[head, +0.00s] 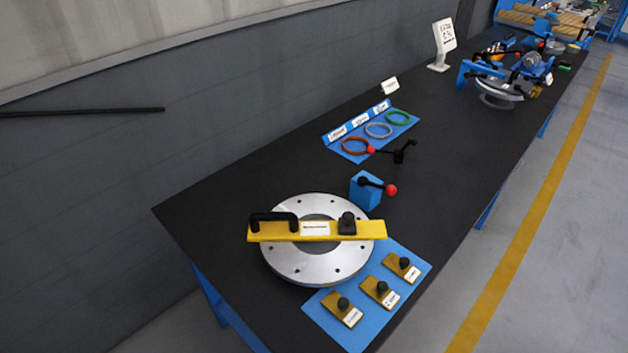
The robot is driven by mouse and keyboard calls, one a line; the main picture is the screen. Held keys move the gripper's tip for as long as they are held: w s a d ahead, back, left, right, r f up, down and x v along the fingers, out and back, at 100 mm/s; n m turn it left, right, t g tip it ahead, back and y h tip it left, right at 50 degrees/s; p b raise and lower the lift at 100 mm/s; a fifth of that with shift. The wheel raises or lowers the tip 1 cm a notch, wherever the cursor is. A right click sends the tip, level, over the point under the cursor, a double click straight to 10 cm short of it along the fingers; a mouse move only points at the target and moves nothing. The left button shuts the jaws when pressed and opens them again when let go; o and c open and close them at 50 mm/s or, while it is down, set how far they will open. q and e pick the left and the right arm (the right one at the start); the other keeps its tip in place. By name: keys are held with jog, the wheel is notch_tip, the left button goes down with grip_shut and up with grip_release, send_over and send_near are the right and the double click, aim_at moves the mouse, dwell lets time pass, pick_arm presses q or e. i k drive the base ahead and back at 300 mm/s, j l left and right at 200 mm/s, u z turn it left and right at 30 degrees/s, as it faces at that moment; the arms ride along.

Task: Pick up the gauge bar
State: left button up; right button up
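The gauge bar is most likely the long yellow bar (342,230) lying across the top of a round silver flange (318,268) on the dark table. The bar has a black loop handle (274,219) near its left end, a white label in the middle and a black knob block (347,225) right of the middle. The flange has bolt holes around its rim, and the bar covers part of its central opening. Neither of my grippers shows in the head view.
A blue mat (323,304) beside the flange holds several small knobbed yellow pieces. A blue block (366,192) with a red-tipped lever stands behind the flange. Coloured rings (380,130) lie on a blue board farther back. The dark table (215,232) is clear left of the flange.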

aim_at(264, 226)
jog(key=j+z, duration=0.3)
jog(key=j, duration=0.3)
jog(key=j+z, duration=0.3)
jog(key=j, duration=0.35)
jog(key=k+j+z, duration=0.1)
jog(key=j+z, duration=0.2)
jog(key=j, duration=0.3)
